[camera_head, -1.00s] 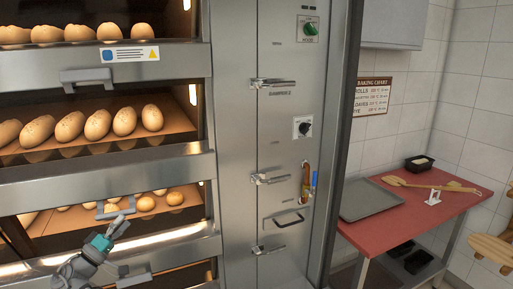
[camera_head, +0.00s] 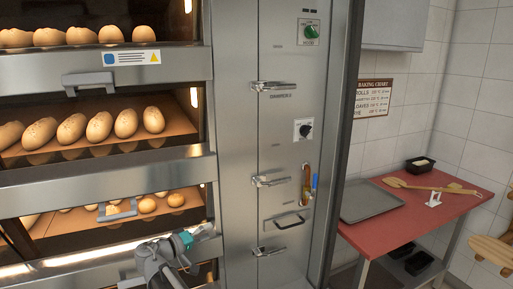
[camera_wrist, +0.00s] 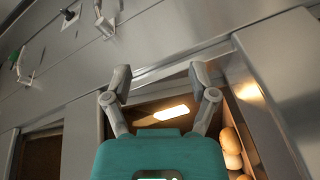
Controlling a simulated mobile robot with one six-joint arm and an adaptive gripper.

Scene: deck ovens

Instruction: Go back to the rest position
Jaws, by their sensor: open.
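My gripper (camera_wrist: 160,85) is open and empty in the wrist view, its two grey fingers apart in front of the oven's metal front. In the head view my gripper (camera_head: 204,233) is low, in front of the lower deck of the oven (camera_head: 105,190), left of the tall steel door (camera_head: 285,150). Its fingers are small there and partly unclear. The wrist view looks up at a tilt, with a lit deck opening and several buns (camera_wrist: 231,150) at the right.
Decks of loaves (camera_head: 100,126) and rolls fill the oven. Door handles (camera_head: 285,222) stick out from the steel door. A red table (camera_head: 412,210) at the right holds a grey tray (camera_head: 369,203), wooden paddle (camera_head: 425,186) and black tin (camera_head: 419,164).

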